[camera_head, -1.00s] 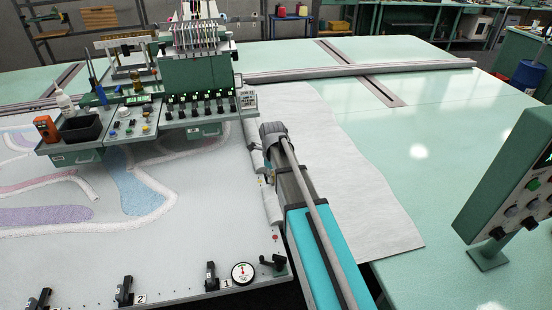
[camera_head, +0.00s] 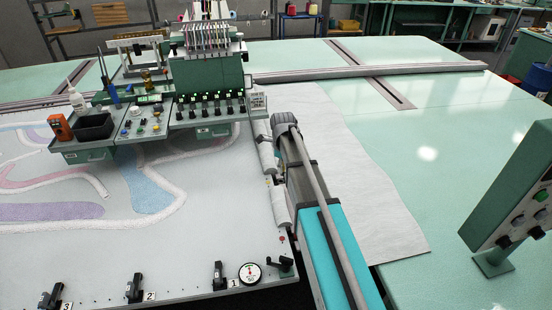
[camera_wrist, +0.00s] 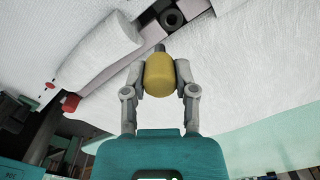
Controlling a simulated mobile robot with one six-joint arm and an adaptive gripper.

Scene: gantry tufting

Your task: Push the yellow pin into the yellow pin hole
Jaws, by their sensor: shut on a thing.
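In the wrist view, my gripper (camera_wrist: 159,80) is shut on the yellow pin (camera_wrist: 159,75), with one finger on each side of its rounded yellow body. The pin's short grey tip (camera_wrist: 160,47) points away from my gripper. A dark block with a round hole (camera_wrist: 171,17) lies beyond the tip, slightly to the right and apart from it in the picture. No yellow marking shows on it, so I cannot tell whether it is the yellow pin hole. In the head view, my arm hides the gripper and pin.
The tufting machine (camera_head: 205,85) stands at the back left. Black clamps (camera_head: 218,276) and a round dial (camera_head: 250,273) line the front edge. A green control panel (camera_head: 512,200) stands at right.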

